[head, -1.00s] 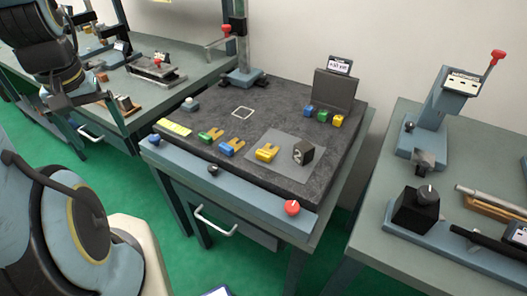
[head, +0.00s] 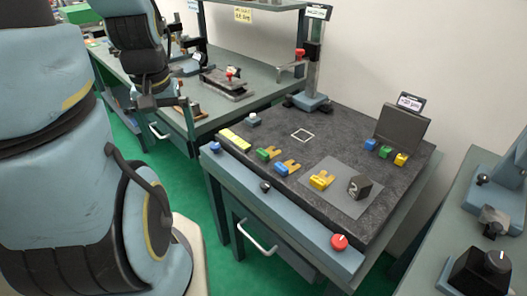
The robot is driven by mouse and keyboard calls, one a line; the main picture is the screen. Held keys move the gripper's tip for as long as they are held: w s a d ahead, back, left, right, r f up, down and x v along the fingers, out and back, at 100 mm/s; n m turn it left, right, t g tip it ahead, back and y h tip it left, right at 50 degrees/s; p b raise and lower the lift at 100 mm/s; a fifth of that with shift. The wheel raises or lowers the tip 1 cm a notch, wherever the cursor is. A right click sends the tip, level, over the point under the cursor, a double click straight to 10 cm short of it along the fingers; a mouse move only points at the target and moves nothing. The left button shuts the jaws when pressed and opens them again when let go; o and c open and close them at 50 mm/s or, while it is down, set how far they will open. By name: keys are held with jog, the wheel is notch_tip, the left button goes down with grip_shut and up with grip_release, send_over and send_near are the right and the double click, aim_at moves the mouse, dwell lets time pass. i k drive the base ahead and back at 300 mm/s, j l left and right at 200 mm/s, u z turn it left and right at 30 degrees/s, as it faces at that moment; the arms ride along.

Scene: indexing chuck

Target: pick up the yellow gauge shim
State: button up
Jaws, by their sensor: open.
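The yellow gauge shim (head: 320,181), a small forked piece, lies flat on a lighter grey mat (head: 338,201) on the dark bench plate. A green shim (head: 267,153) and a blue shim (head: 287,167), both with yellowish forks, lie in a row to its left. A dark block marked 2 (head: 359,187) stands just right of the yellow shim on the same mat. My gripper (head: 162,103) is at the upper left, open and seemingly empty, well away from the shims.
Blue, green and yellow small blocks stand before a dark upright plate (head: 402,125) at the back right. A red knob (head: 339,242) is on the front rail. A yellow label strip (head: 234,141) lies at the left. Other benches flank this one.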

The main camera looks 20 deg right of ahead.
aim_at(321, 182)
jog(key=i+j+z, duration=0.1)
jog(key=z, duration=0.6)
jog(key=i+j+z, duration=0.1)
jog(key=z, duration=0.3)
jog(key=j, duration=0.1)
